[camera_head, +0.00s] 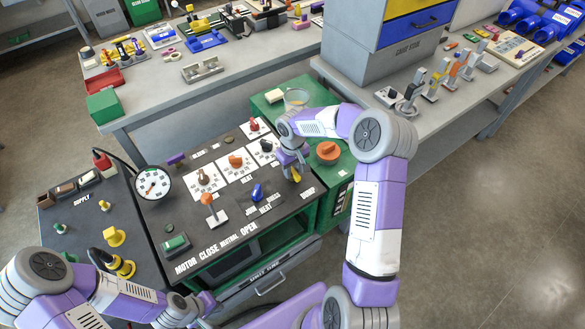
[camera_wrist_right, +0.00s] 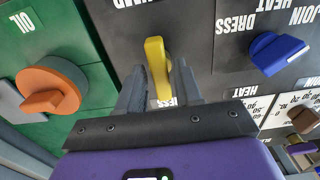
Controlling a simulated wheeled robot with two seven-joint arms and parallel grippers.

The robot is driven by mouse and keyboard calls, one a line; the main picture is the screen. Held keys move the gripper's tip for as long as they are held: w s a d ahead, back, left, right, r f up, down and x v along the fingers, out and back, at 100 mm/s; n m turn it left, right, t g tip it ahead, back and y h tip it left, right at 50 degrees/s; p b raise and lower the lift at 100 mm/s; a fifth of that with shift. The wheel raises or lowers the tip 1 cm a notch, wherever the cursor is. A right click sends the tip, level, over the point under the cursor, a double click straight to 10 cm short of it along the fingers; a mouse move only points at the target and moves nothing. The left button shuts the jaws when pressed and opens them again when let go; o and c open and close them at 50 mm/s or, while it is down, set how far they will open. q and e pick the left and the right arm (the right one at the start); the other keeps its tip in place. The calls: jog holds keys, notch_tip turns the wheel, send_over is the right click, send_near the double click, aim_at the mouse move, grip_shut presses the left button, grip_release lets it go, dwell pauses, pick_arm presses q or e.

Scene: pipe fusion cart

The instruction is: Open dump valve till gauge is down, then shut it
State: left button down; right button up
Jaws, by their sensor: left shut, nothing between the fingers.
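The round white gauge (camera_head: 153,184) stands at the left of the dark panel, with a small red mark on its face; its reading is too small to tell. A yellow lever (camera_wrist_right: 157,62) sits on the dark panel, its label largely hidden, so I cannot confirm it is the dump valve. My right gripper (camera_head: 294,174) is at this lever; the wrist view shows its fingers (camera_wrist_right: 160,82) apart on either side of it, with slight gaps. My left gripper (camera_head: 203,302) is shut and empty at the bottom, near the panel's front, partly hidden by its arm.
A blue knob (camera_wrist_right: 278,53) lies beside the yellow lever. An orange knob (camera_head: 327,152) is on the green oil box to the right. Several selector knobs and an orange-tipped lever (camera_head: 207,200) crowd the panel. A clear cup (camera_head: 296,99) stands behind my right wrist.

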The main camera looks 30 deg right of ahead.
aim_at(293, 170)
grip_shut()
jog(key=shift+n, duration=0.5)
jog(key=shift+o, duration=1.3)
grip_release()
notch_tip(293, 170, up, 8)
jog(key=shift+f+p, duration=0.15)
jog(key=shift+p, duration=0.8)
